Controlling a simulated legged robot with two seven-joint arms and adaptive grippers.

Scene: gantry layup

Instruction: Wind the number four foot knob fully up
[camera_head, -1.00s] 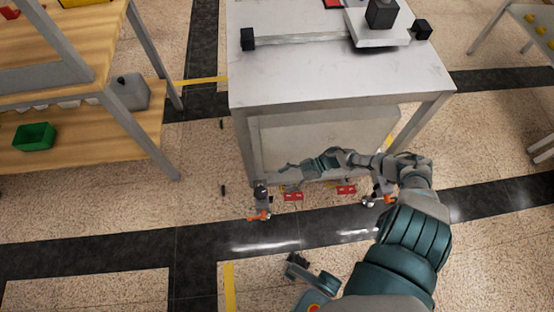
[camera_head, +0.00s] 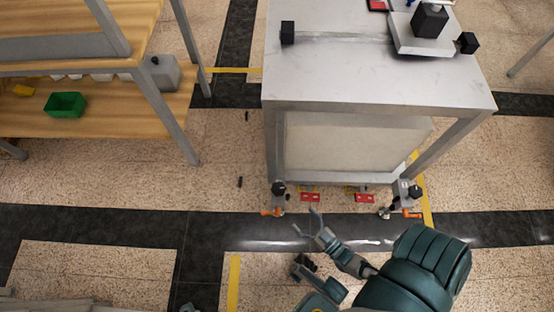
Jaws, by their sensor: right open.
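Two feet show under the near side of the grey metal table (camera_head: 380,85). The left foot has a black knob (camera_head: 279,188) with an orange lever (camera_head: 271,212) below it. The right foot has a black knob (camera_head: 415,191) with an orange lever (camera_head: 411,214). I cannot read which foot is number four. My right gripper (camera_head: 306,222) is open and empty, its fingers pointing up the picture, just below and right of the left foot and apart from it. My left gripper is not identifiable in view.
Red plates (camera_head: 309,198) and (camera_head: 364,198) sit between the two feet. A wooden shelf unit (camera_head: 120,122) with a green bin (camera_head: 65,104) stands at the left. Small black pieces (camera_head: 240,182) lie on the floor. The dark floor strip (camera_head: 120,225) is clear at left.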

